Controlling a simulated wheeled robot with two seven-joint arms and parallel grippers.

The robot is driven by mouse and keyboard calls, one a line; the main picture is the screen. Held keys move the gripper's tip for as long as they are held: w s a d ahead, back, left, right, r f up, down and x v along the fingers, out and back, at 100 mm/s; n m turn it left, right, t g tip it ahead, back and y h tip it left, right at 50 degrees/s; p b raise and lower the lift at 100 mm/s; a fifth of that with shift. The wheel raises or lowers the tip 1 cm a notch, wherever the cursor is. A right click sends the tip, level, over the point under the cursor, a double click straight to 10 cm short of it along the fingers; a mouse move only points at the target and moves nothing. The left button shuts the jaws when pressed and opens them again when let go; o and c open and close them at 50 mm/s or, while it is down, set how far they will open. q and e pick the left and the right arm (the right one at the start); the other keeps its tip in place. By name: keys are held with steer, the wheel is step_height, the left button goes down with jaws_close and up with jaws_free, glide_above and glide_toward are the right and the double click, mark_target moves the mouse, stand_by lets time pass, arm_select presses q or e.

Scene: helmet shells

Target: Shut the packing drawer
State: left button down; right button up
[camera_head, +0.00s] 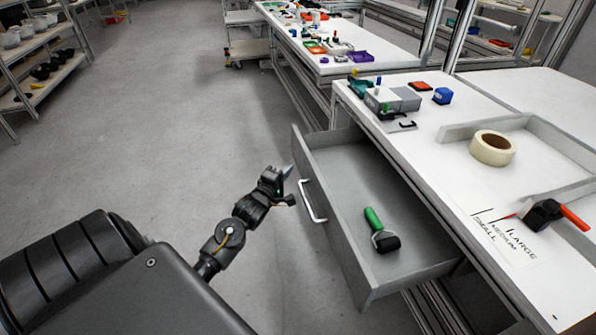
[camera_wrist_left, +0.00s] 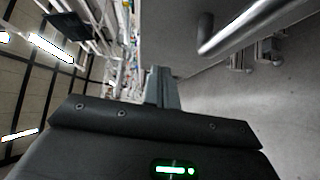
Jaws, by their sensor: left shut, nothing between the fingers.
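The packing drawer (camera_head: 345,255) is grey and stands pulled out from under the white workbench. Its silver bar handle (camera_head: 312,201) is on the front panel, facing left. A roller with a green handle (camera_head: 373,219) and a dark head lies on the drawer floor. My left gripper (camera_head: 287,172) is shut and empty, just left of the drawer front near the handle's upper end. In the left wrist view the shut fingers (camera_wrist_left: 161,88) point toward the drawer front, and the handle (camera_wrist_left: 245,27) shows at upper right, apart from them. My right gripper is not in view.
The workbench (camera_head: 440,165) carries a tape roll (camera_head: 492,148), a tape dispenser with an orange handle (camera_head: 545,214) and small tools. Another bench with parts stands behind. Shelves (camera_head: 40,60) are at far left. The floor left of the drawer is clear.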

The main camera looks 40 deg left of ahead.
mark_target(305, 162)
arm_select(q)
steer(key=shift+w+d, duration=1.2)
steer(key=shift+w, duration=0.2)
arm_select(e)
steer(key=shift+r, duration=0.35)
